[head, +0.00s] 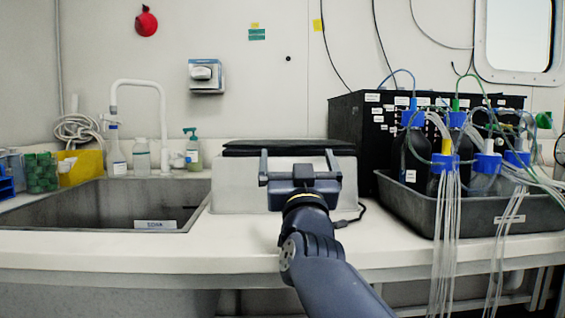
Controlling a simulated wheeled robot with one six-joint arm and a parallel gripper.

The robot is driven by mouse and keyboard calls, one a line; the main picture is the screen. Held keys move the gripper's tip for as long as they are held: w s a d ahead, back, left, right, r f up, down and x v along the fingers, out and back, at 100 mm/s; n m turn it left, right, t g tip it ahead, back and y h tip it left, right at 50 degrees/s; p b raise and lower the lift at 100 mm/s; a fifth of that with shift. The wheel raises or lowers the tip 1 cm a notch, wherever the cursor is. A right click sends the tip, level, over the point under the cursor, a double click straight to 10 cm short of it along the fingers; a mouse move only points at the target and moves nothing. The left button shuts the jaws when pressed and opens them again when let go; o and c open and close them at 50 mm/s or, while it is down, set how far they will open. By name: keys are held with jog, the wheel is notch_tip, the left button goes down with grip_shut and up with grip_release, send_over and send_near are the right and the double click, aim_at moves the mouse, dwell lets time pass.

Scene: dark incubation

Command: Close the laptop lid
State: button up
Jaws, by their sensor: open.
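The laptop (240,149) shows as a thin dark slab, seen nearly edge-on, on top of a white box (235,185) in the middle of the counter. Its lid appears low and almost flat over the base. I cannot tell from this angle whether it is fully shut. My gripper (298,158) is in front of the laptop and the white box, its two fingers spread wide and empty. The fingertips overlap the laptop's front edge in the picture; contact cannot be made out. My gripper and arm hide part of the box front.
A sink (60,215) is set into the counter (230,258) on the left, with bottles and a white tap (115,100) behind it. On the right stand a black case (350,125) and a grey tray (430,215) of tubed bottles. A dark cable (352,219) lies right of the box.

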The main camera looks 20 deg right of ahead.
jog(key=shift+c, duration=0.6)
